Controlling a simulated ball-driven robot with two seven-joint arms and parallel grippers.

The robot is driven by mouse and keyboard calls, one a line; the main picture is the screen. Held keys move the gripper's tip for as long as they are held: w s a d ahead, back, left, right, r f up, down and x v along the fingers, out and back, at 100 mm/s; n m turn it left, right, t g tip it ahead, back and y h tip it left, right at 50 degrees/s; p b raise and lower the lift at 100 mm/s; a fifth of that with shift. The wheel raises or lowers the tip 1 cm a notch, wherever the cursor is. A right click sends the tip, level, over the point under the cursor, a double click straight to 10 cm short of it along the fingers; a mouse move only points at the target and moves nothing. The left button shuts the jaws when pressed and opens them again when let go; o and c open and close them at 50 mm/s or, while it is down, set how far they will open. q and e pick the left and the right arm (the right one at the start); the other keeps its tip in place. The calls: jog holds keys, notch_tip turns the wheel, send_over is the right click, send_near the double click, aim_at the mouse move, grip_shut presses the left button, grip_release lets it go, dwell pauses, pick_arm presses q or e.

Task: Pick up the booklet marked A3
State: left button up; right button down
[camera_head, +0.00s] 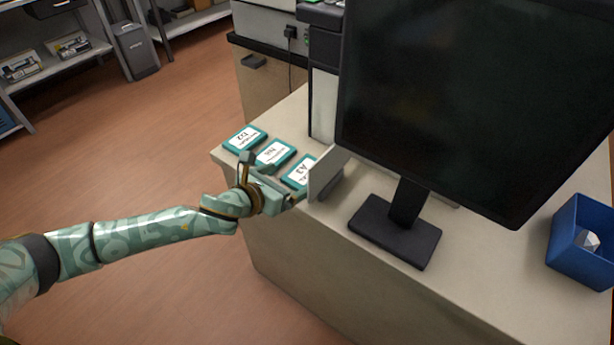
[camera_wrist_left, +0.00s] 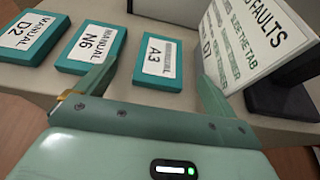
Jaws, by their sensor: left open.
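The A3 booklet (camera_head: 299,173) is teal with a white label and lies flat on the desk, at the right end of a row of three. In the left wrist view the A3 booklet (camera_wrist_left: 160,64) lies just ahead, between the directions of my two fingers. My left gripper (camera_head: 272,180) is open and empty at the desk's front edge, beside the booklets. In the left wrist view its fingers (camera_wrist_left: 152,85) are spread wide, and the A3 booklet is beyond them or at their tips; I cannot tell whether they touch. My right gripper is not in view.
The N6 booklet (camera_head: 274,153) and the D2 booklet (camera_head: 245,139) lie left of A3. A standing sign (camera_head: 324,174) is close at A3's right. A monitor (camera_head: 400,213) and a blue bin (camera_head: 578,255) stand farther right on the desk (camera_head: 330,250).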

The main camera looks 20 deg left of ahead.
aim_at(303, 174)
pick_arm(q)
jog(key=shift+x, duration=0.8)
jog(key=b+x, duration=0.1)
jog(key=x, duration=0.1)
jog(key=b+x, duration=0.2)
jog(key=x, duration=0.1)
jog(key=shift+s+f, duration=0.2)
jog(key=shift+f, duration=0.15)
jog(key=shift+w+d, duration=0.1)
jog(key=shift+w, duration=0.05)
jog(key=shift+r, duration=0.25)
jog(key=c, duration=1.1)
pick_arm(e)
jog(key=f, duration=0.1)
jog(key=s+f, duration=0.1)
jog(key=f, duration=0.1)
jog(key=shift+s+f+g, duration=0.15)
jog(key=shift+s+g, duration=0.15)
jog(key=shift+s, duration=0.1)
